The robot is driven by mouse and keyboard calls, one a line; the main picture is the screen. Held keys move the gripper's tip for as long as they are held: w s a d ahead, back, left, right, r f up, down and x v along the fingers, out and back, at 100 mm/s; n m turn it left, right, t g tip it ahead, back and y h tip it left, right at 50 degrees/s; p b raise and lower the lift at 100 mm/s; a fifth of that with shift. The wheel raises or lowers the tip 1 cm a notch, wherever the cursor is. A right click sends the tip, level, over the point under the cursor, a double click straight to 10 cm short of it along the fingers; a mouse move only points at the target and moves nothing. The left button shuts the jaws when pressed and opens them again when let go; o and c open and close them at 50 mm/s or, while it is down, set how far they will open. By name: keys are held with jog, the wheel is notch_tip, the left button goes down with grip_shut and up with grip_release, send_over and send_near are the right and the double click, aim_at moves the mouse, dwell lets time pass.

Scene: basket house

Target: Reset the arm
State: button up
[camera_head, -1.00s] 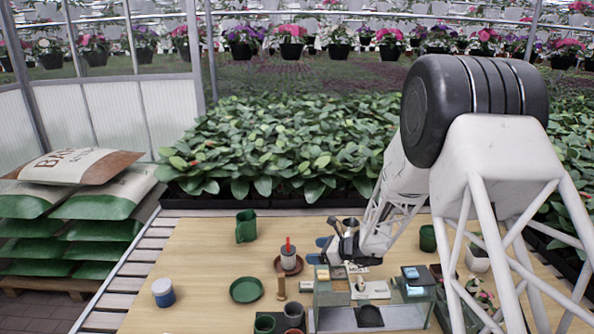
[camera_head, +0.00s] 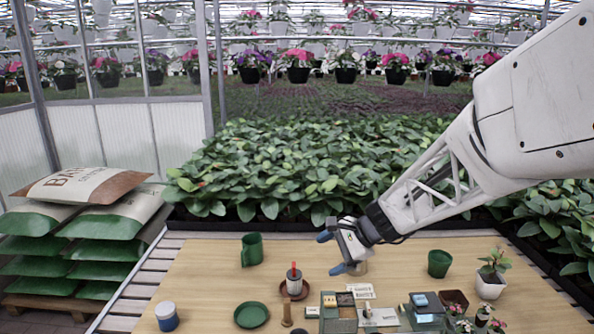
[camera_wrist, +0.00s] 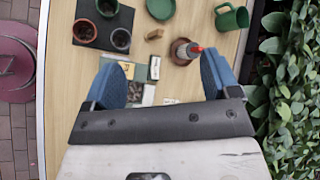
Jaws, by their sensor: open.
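My gripper (camera_head: 331,253) is above the middle of the wooden table (camera_head: 205,280) in the head view, and its arm reaches in from the upper right. Its two blue fingertips are spread apart with nothing between them. In the wrist view my gripper (camera_wrist: 163,78) also shows open and empty, with the table and small items below it. The clearance between the fingers and the items cannot be told exactly.
A green mug (camera_head: 252,249), a red-handled item in a cup (camera_head: 294,281), a green saucer (camera_head: 251,314) and a blue-white jar (camera_head: 166,316) stand on the left. A green pot (camera_head: 439,263) and a potted plant (camera_head: 491,279) stand right. Leafy plants (camera_head: 300,165) line the back.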

jog(key=s+d+r+n+t+h, duration=0.1)
jog(key=s+d+r+n+h, duration=0.3)
jog(key=s, duration=0.7)
jog(key=s+d+r+n+t+h, duration=0.15)
jog(key=s+r+n, duration=0.3)
jog(key=s, duration=0.55)
jog(key=s+d+r+n+t+h, duration=0.1)
jog(key=s+d+r+n+h, duration=0.3)
jog(key=s, duration=0.7)
notch_tip(320, 180, down, 8)
jog(key=w+g, duration=0.1)
jog(key=g, duration=0.2)
jog(key=shift+w+d+m, duration=0.35)
